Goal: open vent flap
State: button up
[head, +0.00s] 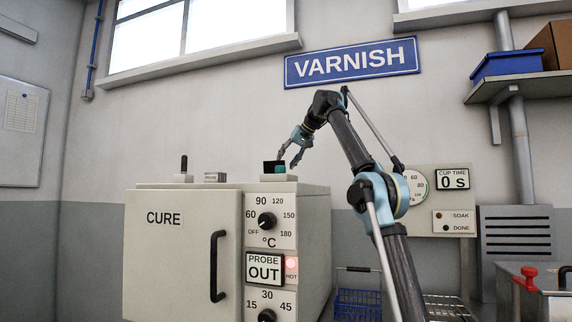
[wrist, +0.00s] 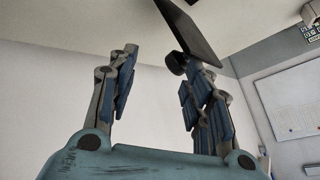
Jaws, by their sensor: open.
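In the wrist view a dark flat plate (wrist: 192,28), likely the same flap, stands tilted at the top, close to the right finger. My gripper (head: 289,159) is just above and to the right of the flap. Its fingers (wrist: 152,58) are apart with nothing between them. I cannot tell whether a finger touches the flap, or how far the flap stands open.
The oven door is shut, with a black handle (head: 217,266). A black upright lever (head: 184,164) and a small grey box (head: 215,178) stand on the oven top. Right of the oven are a blue wire basket (head: 357,303) and a gauge panel (head: 445,200).

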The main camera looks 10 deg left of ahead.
jog(key=s+d, duration=0.5)
jog(key=d, duration=0.3)
jog(key=shift+s, duration=0.35)
jog(key=shift+s, duration=0.1)
dwell(0.4)
